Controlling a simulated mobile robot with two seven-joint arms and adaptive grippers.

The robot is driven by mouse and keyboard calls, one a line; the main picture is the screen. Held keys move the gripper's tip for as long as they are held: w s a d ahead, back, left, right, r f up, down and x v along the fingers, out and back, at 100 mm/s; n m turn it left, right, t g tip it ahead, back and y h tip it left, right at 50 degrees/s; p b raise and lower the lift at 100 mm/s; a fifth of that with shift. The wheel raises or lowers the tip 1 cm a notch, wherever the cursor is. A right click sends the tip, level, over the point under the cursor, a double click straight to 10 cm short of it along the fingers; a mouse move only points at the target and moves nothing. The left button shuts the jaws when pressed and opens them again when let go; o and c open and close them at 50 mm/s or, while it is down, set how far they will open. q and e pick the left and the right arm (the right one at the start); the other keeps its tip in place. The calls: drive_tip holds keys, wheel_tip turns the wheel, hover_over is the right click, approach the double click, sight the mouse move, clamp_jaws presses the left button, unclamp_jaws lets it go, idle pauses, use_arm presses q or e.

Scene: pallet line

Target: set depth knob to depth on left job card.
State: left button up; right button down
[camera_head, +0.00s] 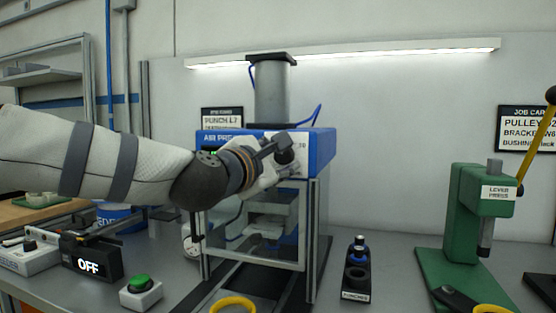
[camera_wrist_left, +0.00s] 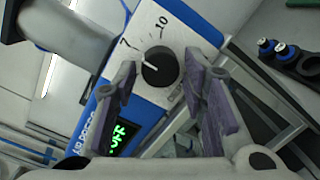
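The black depth knob (camera_wrist_left: 159,67) with a white pointer line is on the blue and white air press (camera_head: 318,150). My left gripper (camera_head: 275,152) is at the press's front panel. In the left wrist view its fingers (camera_wrist_left: 162,78) are apart on either side of the knob, with visible gaps. The left job card (camera_head: 222,115) shows "PUNCH L7"; its lower line is cut off. My right gripper is not in view.
A green lever press (camera_head: 465,215) stands at the right, below the right job card (camera_head: 527,128). A punch rack (camera_head: 356,275) sits between the presses.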

use_arm(q)
drive_tip(key=shift+w, duration=0.1)
drive_tip(key=shift+c, duration=0.4)
drive_tip(key=c, duration=0.8)
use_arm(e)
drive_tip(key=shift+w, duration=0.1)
use_arm(q)
drive_tip(key=shift+r, duration=0.1)
drive_tip(key=shift+d+r+m+g+y+p, duration=0.15)
drive_tip(key=shift+m+y+p, duration=0.3)
drive_tip(key=shift+m, duration=2.35)
drive_tip(key=shift+a+r+m+g+y+p, duration=0.2)
drive_tip(key=shift+m+p, duration=0.35)
drive_tip(key=shift+m, duration=2.25)
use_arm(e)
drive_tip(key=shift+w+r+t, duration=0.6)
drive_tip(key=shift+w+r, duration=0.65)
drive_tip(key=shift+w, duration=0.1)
use_arm(q)
drive_tip(key=shift+f, duration=0.15)
